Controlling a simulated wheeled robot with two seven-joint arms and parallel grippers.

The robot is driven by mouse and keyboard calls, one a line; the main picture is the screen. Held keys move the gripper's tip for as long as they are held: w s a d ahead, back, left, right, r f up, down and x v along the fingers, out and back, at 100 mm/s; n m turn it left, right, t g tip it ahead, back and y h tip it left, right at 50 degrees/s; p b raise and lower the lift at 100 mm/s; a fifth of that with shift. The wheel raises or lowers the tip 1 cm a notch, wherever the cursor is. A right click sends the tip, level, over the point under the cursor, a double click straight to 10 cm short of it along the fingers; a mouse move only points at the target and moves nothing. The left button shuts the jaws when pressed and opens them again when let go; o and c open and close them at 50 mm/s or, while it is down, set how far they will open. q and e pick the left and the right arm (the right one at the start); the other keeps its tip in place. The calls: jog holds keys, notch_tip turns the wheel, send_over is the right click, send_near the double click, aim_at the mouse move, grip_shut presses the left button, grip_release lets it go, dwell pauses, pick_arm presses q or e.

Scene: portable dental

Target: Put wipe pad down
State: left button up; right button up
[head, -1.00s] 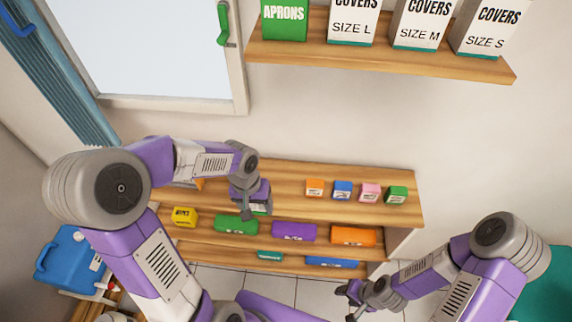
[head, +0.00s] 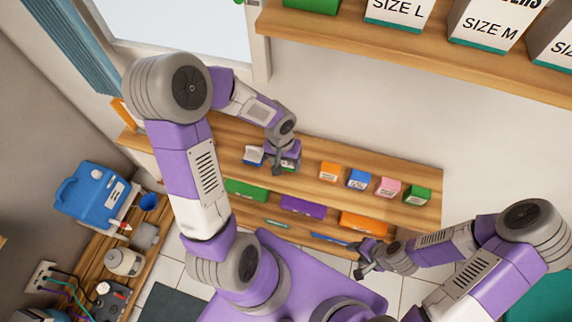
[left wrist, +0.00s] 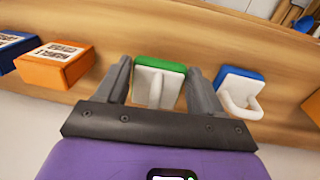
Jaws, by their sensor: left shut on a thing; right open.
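The wipe pad (left wrist: 160,83) is a green block with a white back and handle. My left gripper (left wrist: 160,72) is shut on it, one finger on each side. In the head view my left gripper (head: 284,166) is over the top of the wooden shelf unit (head: 222,140), partly hiding the pad. I cannot tell whether the pad touches the wood. A matching blue pad (left wrist: 240,90) with a white handle sits just beside it; it also shows in the head view (head: 254,155). My right gripper (head: 366,262) is open and empty, low at the unit's right front.
An orange box (head: 329,171), blue box (head: 358,179), pink box (head: 388,187) and green box (head: 417,195) stand in a row to the right. Lower shelves hold more packs, including a purple one (head: 303,207). A wall shelf (head: 400,40) with cartons is above.

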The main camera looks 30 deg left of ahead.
pick_arm(q)
notch_tip(320, 180, down, 2)
jog(key=shift+f, duration=0.25)
jog(key=shift+f+b, duration=0.15)
jog(key=shift+b, duration=0.15)
jog(key=o, duration=1)
